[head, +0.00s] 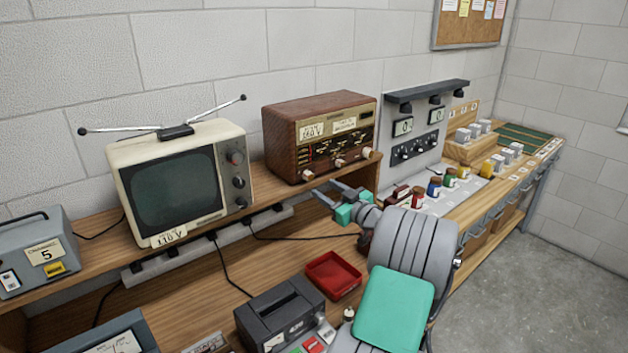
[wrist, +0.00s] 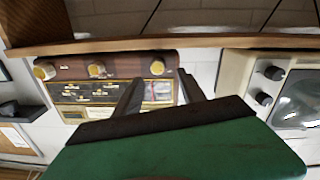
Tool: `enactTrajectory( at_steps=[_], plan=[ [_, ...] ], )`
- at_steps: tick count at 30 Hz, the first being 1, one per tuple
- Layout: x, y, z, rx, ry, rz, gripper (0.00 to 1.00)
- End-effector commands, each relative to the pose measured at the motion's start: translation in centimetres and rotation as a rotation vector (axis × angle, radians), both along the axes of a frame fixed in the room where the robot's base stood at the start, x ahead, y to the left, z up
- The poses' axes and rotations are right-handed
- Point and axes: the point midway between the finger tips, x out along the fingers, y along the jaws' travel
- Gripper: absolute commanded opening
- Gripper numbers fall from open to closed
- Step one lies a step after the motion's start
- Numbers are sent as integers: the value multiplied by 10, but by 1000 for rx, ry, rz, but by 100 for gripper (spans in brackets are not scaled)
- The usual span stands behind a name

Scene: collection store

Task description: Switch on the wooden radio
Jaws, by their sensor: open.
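The wooden radio (head: 284,131) stands on the raised shelf against the wall, with a brown case, a dial front and a row of three pale knobs along its lower edge. In the wrist view the radio (wrist: 115,88) appears upside down, with the left knob (wrist: 157,66), middle knob (wrist: 97,70) and right knob (wrist: 45,70) in view. My gripper (head: 331,192) is open and empty, in front of and below the radio. In the wrist view its fingers (wrist: 158,77) point toward the radio, with the left knob lying between their tips in the picture. I see no contact.
A cream television (head: 180,190) with antennas stands left of the radio on the same wooden shelf (head: 262,195). A panel with displays (head: 412,140) and colored jars (head: 434,187) are to the right. Below are a red tray (head: 333,275), a dark box (head: 280,312) and cables.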

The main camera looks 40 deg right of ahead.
Motion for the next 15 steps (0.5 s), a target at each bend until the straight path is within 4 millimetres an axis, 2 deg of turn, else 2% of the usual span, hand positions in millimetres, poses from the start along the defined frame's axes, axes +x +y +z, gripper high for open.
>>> enactTrajectory(
  at_steps=[2, 12, 15],
  plan=[
    [-1, -8, 4, -8, -21, -11, 48],
    [59, -15, 6, -6, -19, -8, 48],
    [69, -17, 4, -7, -18, -9, 48]
  ],
)
